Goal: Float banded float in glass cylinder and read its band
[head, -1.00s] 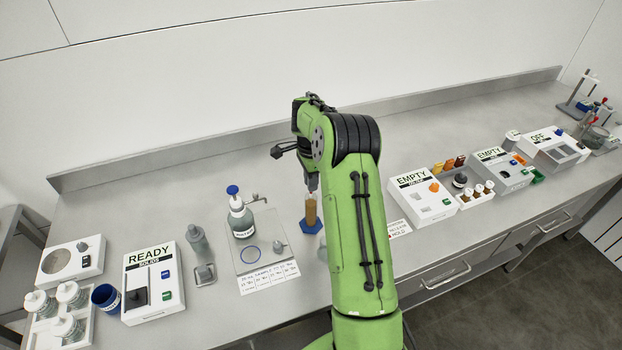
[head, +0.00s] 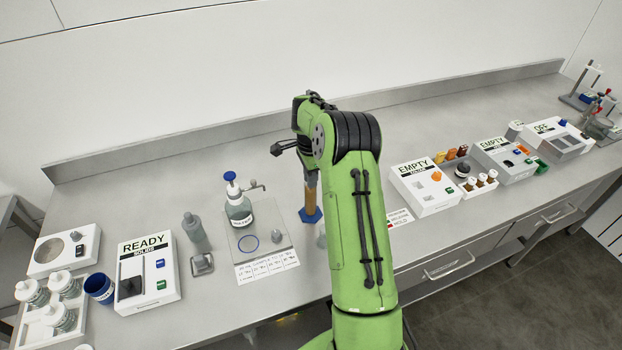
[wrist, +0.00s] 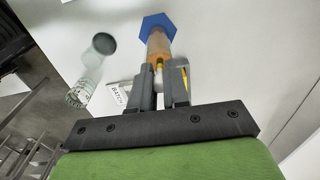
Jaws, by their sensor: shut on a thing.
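The glass cylinder (head: 311,196) holds amber liquid and stands upright on a blue hexagonal base. In the wrist view, the cylinder (wrist: 158,45) lies beyond my fingertips, in line with them. My gripper (wrist: 169,82) is shut on a slim pale piece with yellow, which I take for the banded float (wrist: 159,68). It sits right at the cylinder's mouth; I cannot tell how far inside it is. The fingers cover most of the float, so its bands are not readable. In the head view my arm hides most of my gripper.
Left of the cylinder stand a blue-topped bottle (head: 238,209) on a plate and a READY box (head: 147,270). A clear glass vessel (wrist: 92,68) stands near my gripper. EMPTY boxes (head: 425,188) and small bottles are at right. The bench behind is clear.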

